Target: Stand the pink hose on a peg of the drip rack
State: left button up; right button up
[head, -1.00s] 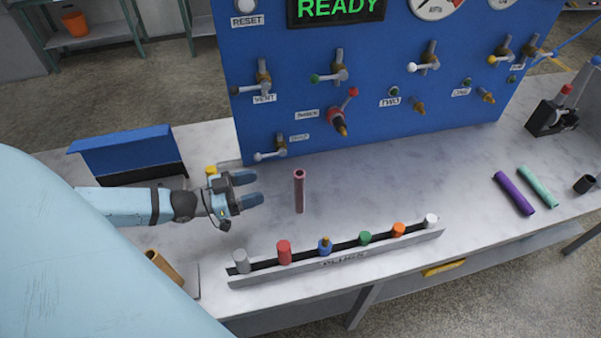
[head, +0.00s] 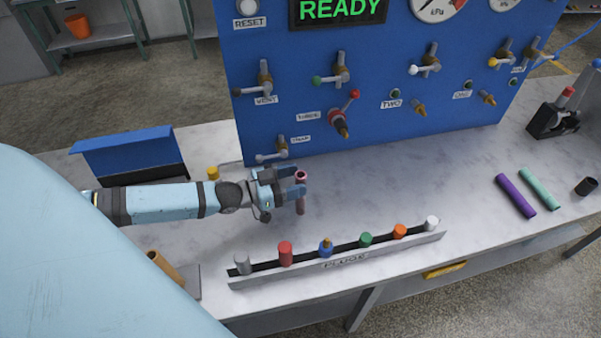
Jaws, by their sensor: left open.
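The pink hose (head: 300,206) is upright on the grey bench, in front of the blue panel. My left gripper (head: 301,183) is open, its two fingers reaching to the hose near its upper part. The fingers cover some of the hose, and contact cannot be told. No drip rack is clearly identifiable. A blue-backed unit with a dark lower front (head: 130,157) is at the left, and my left arm hides part of the bench before it. My right gripper is not in view.
A plug rail (head: 345,264) with several coloured plugs runs along the front of the bench. A purple hose (head: 515,195) and a mint hose (head: 540,188) lie at the right. A tan tube (head: 172,271) is at the front left.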

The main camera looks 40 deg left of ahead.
pick_arm(q)
jog(key=shift+x, duration=1.95)
jog(key=shift+s+f, duration=0.1)
jog(key=shift+f, duration=0.05)
grip_shut()
